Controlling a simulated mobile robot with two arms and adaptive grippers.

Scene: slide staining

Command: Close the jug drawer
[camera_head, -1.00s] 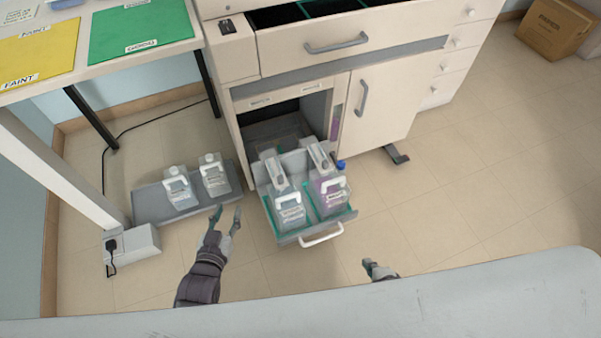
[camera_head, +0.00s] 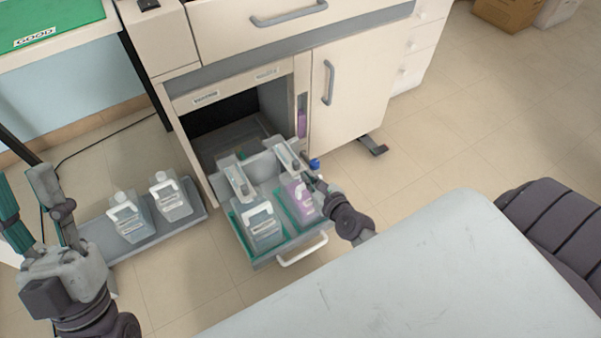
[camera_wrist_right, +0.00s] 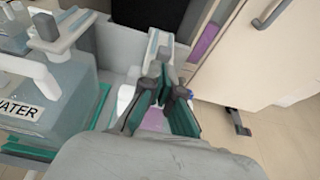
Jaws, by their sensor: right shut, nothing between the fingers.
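The jug drawer (camera_head: 296,246) is pulled out from the low opening of the cabinet, with its white handle (camera_head: 302,250) at the front. It holds a jug of clear liquid (camera_head: 263,229) on the left and a jug of purple liquid (camera_head: 297,196) on the right. My right gripper (camera_head: 309,181) is shut and empty, over the purple jug; the wrist view shows its fingers (camera_wrist_right: 159,92) in front of that jug and hiding much of it. Whether it touches the jug I cannot tell. My left gripper (camera_head: 35,205) is open and empty at the left, apart from the drawer.
A grey tray (camera_head: 155,241) with two jugs (camera_head: 150,210) stands on the floor left of the drawer. The cabinet door (camera_head: 352,80) right of the opening is shut. A cabinet foot (camera_head: 373,145) sticks out at the right.

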